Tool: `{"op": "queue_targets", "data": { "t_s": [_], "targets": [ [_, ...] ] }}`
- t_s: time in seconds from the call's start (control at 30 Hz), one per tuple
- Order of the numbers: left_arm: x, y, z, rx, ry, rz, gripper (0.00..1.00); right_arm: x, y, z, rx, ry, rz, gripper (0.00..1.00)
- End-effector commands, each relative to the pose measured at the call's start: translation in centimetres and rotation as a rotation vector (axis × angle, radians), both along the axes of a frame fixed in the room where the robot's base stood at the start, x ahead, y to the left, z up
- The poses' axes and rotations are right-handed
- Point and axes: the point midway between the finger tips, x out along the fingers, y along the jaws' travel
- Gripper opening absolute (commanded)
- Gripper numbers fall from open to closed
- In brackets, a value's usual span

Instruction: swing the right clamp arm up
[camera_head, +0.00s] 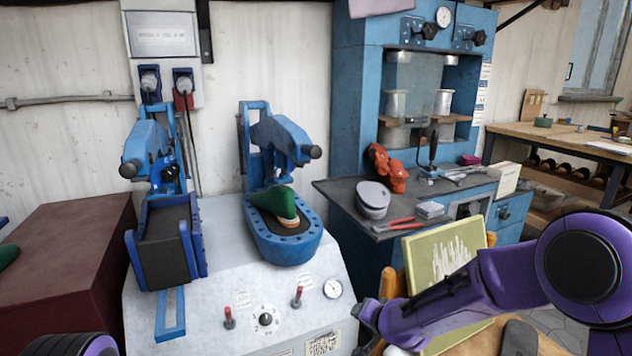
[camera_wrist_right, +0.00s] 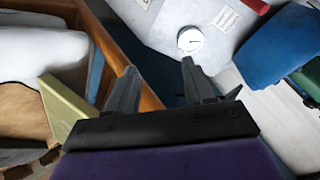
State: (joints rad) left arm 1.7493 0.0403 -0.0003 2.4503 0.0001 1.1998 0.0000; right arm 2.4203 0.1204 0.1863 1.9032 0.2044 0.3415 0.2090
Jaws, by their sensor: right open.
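The right clamp arm (camera_head: 281,137) is a blue casting with a black knob on its front end. It leans forward from a blue frame, above a green and tan shoe form (camera_head: 275,206) in the blue oval bed (camera_head: 285,250). The left clamp arm (camera_head: 147,150) is a similar blue part above a dark box-shaped bed (camera_head: 165,245). My right gripper (camera_wrist_right: 158,68) is open and empty in the right wrist view, low in front of the machine and well apart from the right clamp arm. My left gripper is out of view; only a bit of my arm shows at bottom left.
The white console (camera_head: 245,300) carries two red levers and a gauge (camera_head: 333,289). A yellow-green board (camera_head: 440,250) stands beside my right arm. A maroon box (camera_head: 60,270) stands left.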

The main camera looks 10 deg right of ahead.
Motion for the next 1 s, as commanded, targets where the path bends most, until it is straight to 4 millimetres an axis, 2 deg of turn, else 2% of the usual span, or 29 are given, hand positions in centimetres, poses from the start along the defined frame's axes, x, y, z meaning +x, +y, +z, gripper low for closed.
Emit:
{"op": "queue_targets", "data": {
  "t_s": [0.03, 0.07, 0.1, 0.2, 0.3, 0.33, 0.4, 0.5, 0.57, 0.8, 1.0],
  "targets": [
    [0.0, 0.0, -1.7, 0.0, 0.0, 0.0, 0.0, 3.6, 1.5, 6.5, 0.048, -0.102, 0.035, 0.53],
    [0.0, 0.0, -2.2, 0.0, 0.0, 0.0, 0.0, 4.9, 2.4, 10.5, 0.073, -0.146, 0.061, 0.53],
    [0.0, 0.0, -2.7, 0.001, -0.001, 0.0, 0.0, 5.9, 3.5, 15.9, 0.101, -0.204, 0.098, 0.53],
    [0.0, 0.0, -3.7, 0.0, -0.001, 0.0, 0.0, 5.8, 5.6, 27.6, 0.147, -0.323, 0.185, 0.53],
    [0.0, 0.0, -4.3, 0.0, -0.001, 0.0, 0.0, 4.1, 7.0, 35.6, 0.166, -0.4, 0.252, 0.53],
    [0.0, 0.0, -4.4, 0.0, -0.001, 0.0, 0.0, 3.6, 7.3, 37.2, 0.17, -0.416, 0.265, 0.53],
    [0.0, 0.0, -4.5, 0.0, -0.001, 0.0, 0.0, 2.6, 7.7, 39.7, 0.173, -0.439, 0.29, 0.53],
    [0.0, 0.0, -4.5, 0.0, -0.001, 0.0, 0.0, 2.7, 8.2, 40.7, 0.173, -0.448, 0.302, 0.53],
    [0.0, 0.0, -4.4, 0.0, -0.001, 0.0, 0.0, 3.5, 8.6, 40.4, 0.173, -0.446, 0.302, 0.53],
    [0.0, 0.0, -3.7, 0.0, -0.001, 0.0, 0.0, 8.2, 11.0, 39.0, 0.171, -0.445, 0.304, 0.53],
    [0.0, 0.0, -3.2, 0.0, -0.001, 0.0, 0.0, 10.7, 12.3, 38.1, 0.172, -0.446, 0.303, 0.53]
  ]
}}
